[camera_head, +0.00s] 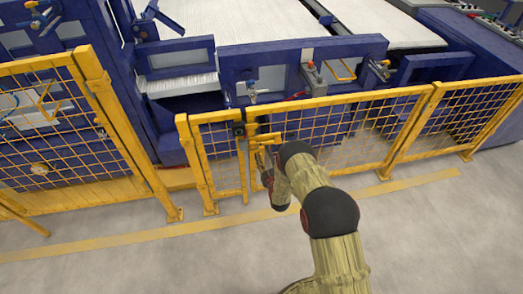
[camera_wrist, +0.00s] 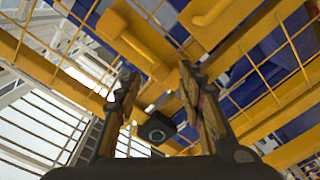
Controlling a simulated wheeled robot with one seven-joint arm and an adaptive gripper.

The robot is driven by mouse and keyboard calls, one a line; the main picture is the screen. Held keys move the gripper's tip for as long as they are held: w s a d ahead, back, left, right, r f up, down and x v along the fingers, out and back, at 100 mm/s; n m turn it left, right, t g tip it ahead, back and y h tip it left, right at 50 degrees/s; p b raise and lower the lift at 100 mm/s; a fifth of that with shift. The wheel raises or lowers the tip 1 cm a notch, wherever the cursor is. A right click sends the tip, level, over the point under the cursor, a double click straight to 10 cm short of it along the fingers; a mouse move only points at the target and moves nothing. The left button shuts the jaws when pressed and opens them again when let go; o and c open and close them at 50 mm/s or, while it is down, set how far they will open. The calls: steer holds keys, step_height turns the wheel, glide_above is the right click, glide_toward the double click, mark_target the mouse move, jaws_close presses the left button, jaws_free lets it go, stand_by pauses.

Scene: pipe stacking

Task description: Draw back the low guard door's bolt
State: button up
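The low guard door (camera_head: 345,101) is a yellow framed mesh panel in front of the blue machine. Near its left post, a yellow bolt-like fitting (camera_head: 266,137) sticks out beside a small black block (camera_head: 239,129). My gripper (camera_head: 262,150) is close by that fitting in the head view, partly hidden by my own wrist. In the wrist view my gripper (camera_wrist: 157,75) has its two fingers apart, with yellow bars beyond them. A black block with a round lens-like face (camera_wrist: 156,131) shows between the fingers. I cannot tell whether the fingers touch the bolt.
A taller yellow mesh fence (camera_head: 62,130) stands at the left. A short mesh panel (camera_head: 222,150) stands left of the fitting, and another fence panel (camera_head: 450,120) continues to the right. The grey floor (camera_head: 180,265) in front is clear, with a yellow line (camera_head: 120,241).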

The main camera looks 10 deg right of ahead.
mark_target(262, 150)
steer(key=shift+w+a+b, duration=0.1)
steer(key=shift+w+b, duration=0.3)
steer(key=shift+w, duration=1.75)
jaws_close()
